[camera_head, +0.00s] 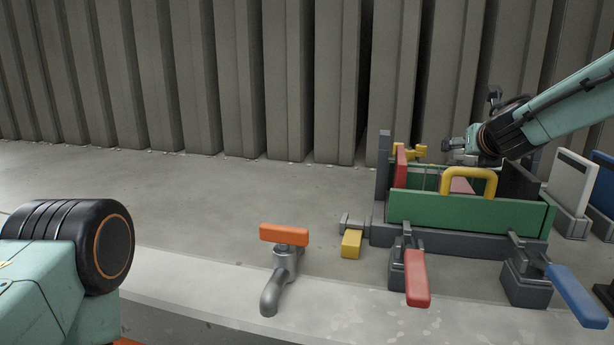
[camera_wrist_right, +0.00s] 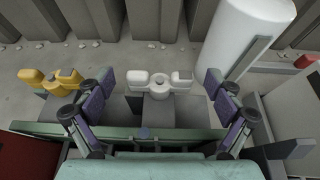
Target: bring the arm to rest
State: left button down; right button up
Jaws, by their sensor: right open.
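My right arm comes in from the right in the head view. Its gripper (camera_head: 462,146) is at the back of the green-walled mould (camera_head: 440,212). In the right wrist view the two purple-padded fingers (camera_wrist_right: 157,88) are wide apart with nothing gripped. A pale winged fitting (camera_wrist_right: 158,84) lies between and beyond them, with gaps on both sides. A yellow winged fitting (camera_wrist_right: 50,80) is left of the fingers. My left arm shows only as a teal and black link at the lower left in the head view; its gripper is out of the picture.
The mould has a yellow handle (camera_head: 469,182) and a red side plate (camera_head: 400,166). In front are a red lever (camera_head: 416,280), a blue lever (camera_head: 577,294), a yellow block (camera_head: 351,243) and an orange-handled tap (camera_head: 284,235). A white cylinder (camera_wrist_right: 245,45) stands behind. The bench's left is clear.

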jog(key=shift+w+d+f, duration=0.1)
jog(key=shift+w+f, duration=0.2)
jog(key=shift+w, duration=0.35)
jog(key=shift+s+r, duration=0.1)
